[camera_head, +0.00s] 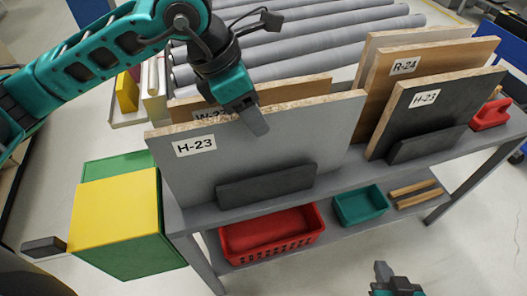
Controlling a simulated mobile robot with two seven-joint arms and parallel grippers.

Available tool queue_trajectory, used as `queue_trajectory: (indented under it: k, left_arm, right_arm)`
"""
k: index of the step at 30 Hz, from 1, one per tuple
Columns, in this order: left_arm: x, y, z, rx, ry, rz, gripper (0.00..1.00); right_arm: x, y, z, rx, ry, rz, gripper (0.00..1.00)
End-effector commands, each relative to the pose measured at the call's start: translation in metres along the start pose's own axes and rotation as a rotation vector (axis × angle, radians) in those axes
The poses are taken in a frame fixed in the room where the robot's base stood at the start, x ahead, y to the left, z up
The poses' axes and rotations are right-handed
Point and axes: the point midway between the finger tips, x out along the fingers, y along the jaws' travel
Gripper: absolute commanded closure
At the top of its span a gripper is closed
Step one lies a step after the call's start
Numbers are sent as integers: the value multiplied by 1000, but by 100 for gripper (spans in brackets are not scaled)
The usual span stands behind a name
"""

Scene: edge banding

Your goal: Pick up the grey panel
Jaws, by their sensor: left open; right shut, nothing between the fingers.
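The light grey panel (225,165), labelled H-23, stands upright on the front left of the grey rack, its chipboard top edge showing. My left gripper (250,117) is at the middle of that top edge, pointing down. One finger shows in front of the panel's face; the other finger is hidden, so I cannot tell whether the jaws straddle the edge. The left gripper is open. My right gripper (383,272) is low at the bottom of the view, shut and empty, away from the panel.
A dark grey panel (425,115) and a brown panel (395,85) stand to the right. Another brown panel (300,88) stands behind the grey one. Rollers (330,40) lie behind. A red basket (270,235) and green bin (360,205) sit on the lower shelf.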

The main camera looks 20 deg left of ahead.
Motion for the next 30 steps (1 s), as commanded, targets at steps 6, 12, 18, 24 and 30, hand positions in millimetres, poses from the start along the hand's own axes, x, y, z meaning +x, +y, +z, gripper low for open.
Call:
queue_trajectory:
  k: [6, 12, 18, 24, 30]
  left_arm:
    - [28, 6, 10, -1, 1, -4, 49]
    - [49, 6, 10, 0, 0, -1, 49]
    - [50, 6, 10, 1, 0, 0, 49]
    - [50, 6, 10, 1, 0, 0, 64]
    - [50, 6, 10, 1, 0, 0, 83]
  right_arm:
    - [-4, 0, -6, 0, 1, 0, 100]
    - [-2, 1, -10, -2, 9, 1, 100]
    - [-2, 1, -10, -2, 11, 1, 100]
    - [-2, 1, -10, -3, 11, 1, 100]
    - [-2, 2, -10, -4, 10, 1, 100]
